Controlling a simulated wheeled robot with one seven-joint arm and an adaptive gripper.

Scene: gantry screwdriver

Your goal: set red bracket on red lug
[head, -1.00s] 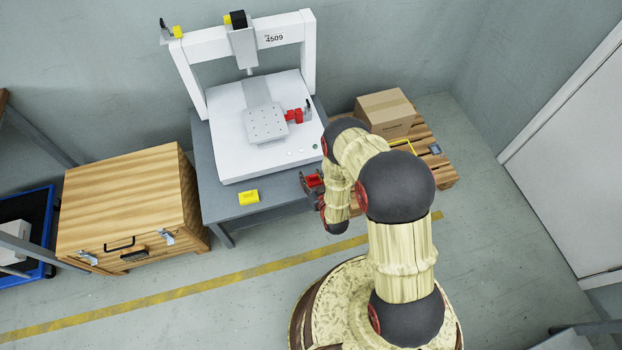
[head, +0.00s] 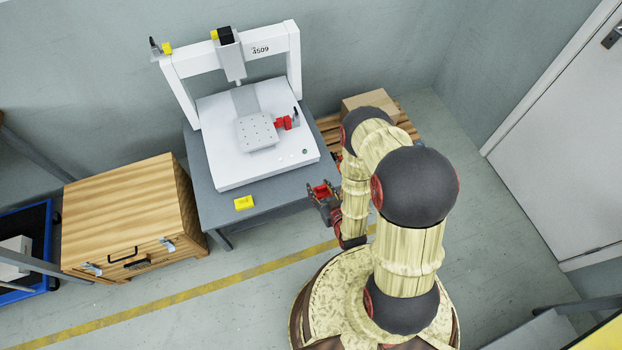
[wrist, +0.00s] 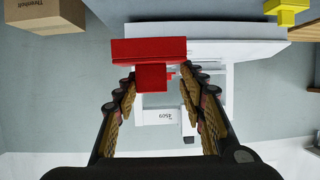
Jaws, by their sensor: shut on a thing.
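The red bracket (head: 321,190) is held in my gripper (head: 327,204), in front of the bench's right front corner and apart from the machine. In the wrist view the bracket (wrist: 150,50) is a wide red bar with a smaller block below it, between the fingertips of my gripper (wrist: 157,84). The red lug (head: 284,122) is on the right side of the grey fixture plate (head: 257,133) on the white gantry machine (head: 225,175). A small dark upright part stands beside the lug. The bracket hides much of the machine in the wrist view.
A yellow block (head: 243,203) lies on the grey bench (head: 268,196) near its front edge. A wooden chest (head: 125,205) stands left of the bench. A cardboard box (head: 365,102) rests on a pallet behind my arm. The gantry frame (head: 292,60) rises over the fixture plate.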

